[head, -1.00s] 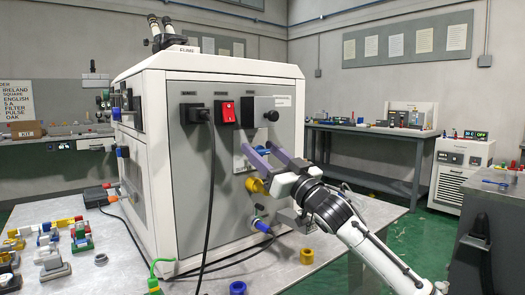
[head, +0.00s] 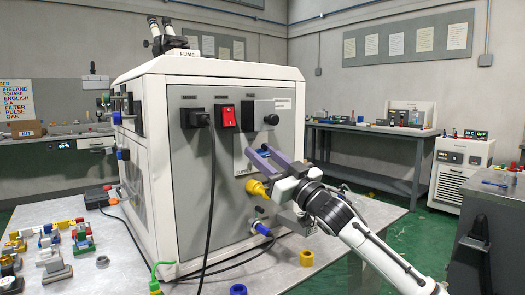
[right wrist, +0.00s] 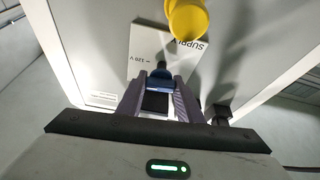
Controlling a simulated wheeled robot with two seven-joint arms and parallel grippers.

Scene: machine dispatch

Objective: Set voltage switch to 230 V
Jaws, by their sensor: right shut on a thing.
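The machine is a white and grey cabinet (head: 225,150) on the table. Its side panel has a white supply plate (head: 240,160); in the right wrist view the plate (right wrist: 150,45) shows "SUPPLY" and "120 V" upside down. A blue switch knob (right wrist: 158,76) sits at the plate. My right gripper (head: 257,151) reaches the plate from the right, and its fingers are shut on the blue knob. In the head view the fingers mostly hide the knob. Its exact setting and a 230 V mark cannot be read. My left gripper is not in view.
A yellow knob or plug (head: 257,189) sticks out just below the fingers. A red rocker switch (head: 224,116), a black plug with a hanging cable (head: 198,118) and a black knob (head: 271,119) are above. A blue plug (head: 261,228) is lower. Loose parts lie on the table at left.

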